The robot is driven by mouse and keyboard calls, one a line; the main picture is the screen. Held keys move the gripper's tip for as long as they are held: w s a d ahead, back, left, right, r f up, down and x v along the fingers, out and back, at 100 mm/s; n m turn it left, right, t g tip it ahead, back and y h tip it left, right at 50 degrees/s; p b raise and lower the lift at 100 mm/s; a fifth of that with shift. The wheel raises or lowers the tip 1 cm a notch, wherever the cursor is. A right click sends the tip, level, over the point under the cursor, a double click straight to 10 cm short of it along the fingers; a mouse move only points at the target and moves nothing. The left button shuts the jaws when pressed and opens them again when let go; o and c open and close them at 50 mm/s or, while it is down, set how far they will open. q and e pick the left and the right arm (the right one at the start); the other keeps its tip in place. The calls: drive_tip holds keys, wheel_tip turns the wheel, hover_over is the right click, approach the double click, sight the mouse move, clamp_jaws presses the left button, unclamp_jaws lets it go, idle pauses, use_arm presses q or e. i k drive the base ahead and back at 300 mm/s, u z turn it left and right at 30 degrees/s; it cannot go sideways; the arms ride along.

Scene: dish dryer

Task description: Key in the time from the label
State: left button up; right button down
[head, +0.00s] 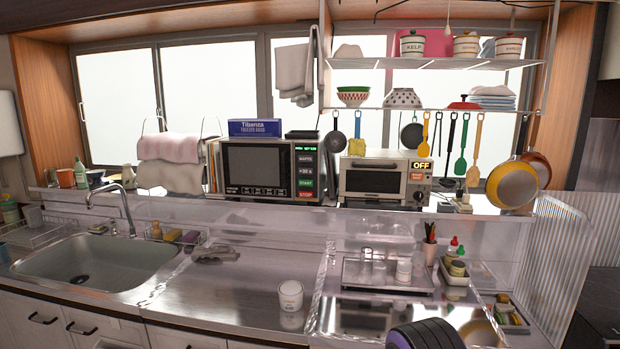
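A microwave (258,168) stands on the shelf behind the counter, its dark door shut. Its key panel (305,171) on the right has a green-lit display at the top, keys reading WATTS and +30 s, and a green START key. The digits on the display are too small to read. A white cup (291,296) with a small yellowish label stands upright on the steel counter. The label's text cannot be read. Neither gripper is in view. A dark rounded part at the bottom edge, right of centre, seems to be part of my arm.
A toaster oven (372,180) with a lit OFF display stands right of the microwave. A blue box (255,128) lies on the microwave. A sink (95,262) is at left. A rack with glasses (388,272) stands at right. Counter around the cup is mostly clear.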

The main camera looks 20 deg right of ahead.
sight(301, 169)
drive_tip(key=u, duration=0.55)
drive_tip(key=i, duration=1.55)
drive_tip(key=z, duration=0.9)
